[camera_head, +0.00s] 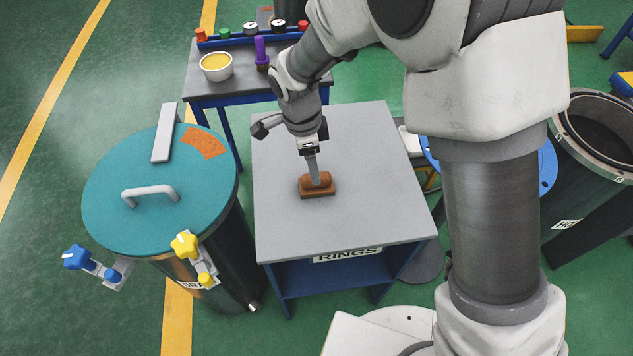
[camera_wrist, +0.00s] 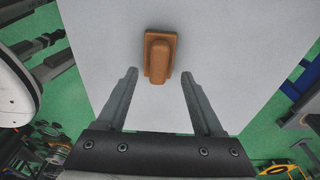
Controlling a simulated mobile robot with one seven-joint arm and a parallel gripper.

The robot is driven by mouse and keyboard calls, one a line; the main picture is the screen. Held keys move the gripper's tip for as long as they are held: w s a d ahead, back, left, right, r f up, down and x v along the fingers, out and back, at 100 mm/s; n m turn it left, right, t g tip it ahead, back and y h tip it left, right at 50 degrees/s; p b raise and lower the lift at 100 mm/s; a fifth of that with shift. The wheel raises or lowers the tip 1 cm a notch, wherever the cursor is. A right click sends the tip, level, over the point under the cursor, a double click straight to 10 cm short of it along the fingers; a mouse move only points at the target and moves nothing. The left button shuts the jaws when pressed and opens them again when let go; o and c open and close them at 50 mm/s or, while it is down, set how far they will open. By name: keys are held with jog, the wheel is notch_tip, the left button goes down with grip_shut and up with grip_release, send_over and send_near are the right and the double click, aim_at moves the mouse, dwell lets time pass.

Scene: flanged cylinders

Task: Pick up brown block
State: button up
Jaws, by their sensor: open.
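The brown block (camera_head: 318,188) lies on the grey top of the table labelled RINGS (camera_head: 385,215). It has a wider base and a raised narrower part on top. My gripper (camera_head: 314,180) is above the table, and its fingers overlap the block in the head view. In the wrist view the block (camera_wrist: 159,57) appears beyond the fingertips, roughly centred between them. My gripper (camera_wrist: 160,77) is open there, with the two fingers spread wide and nothing between them. The head view does not show clearly how high the fingertips are above the block.
A teal-lidded drum (camera_head: 110,205) with a handle and yellow and blue knobs stands left of the table. A workbench (camera_head: 220,88) with a white bowl (camera_head: 216,68) and a purple object (camera_head: 261,50) stands behind. An open dark drum (camera_head: 600,150) is right. The tabletop around the block is clear.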

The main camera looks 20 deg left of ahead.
jog(key=f, duration=0.5)
jog(key=shift+w+d, duration=0.1)
jog(key=shift+d, duration=0.3)
grip_shut()
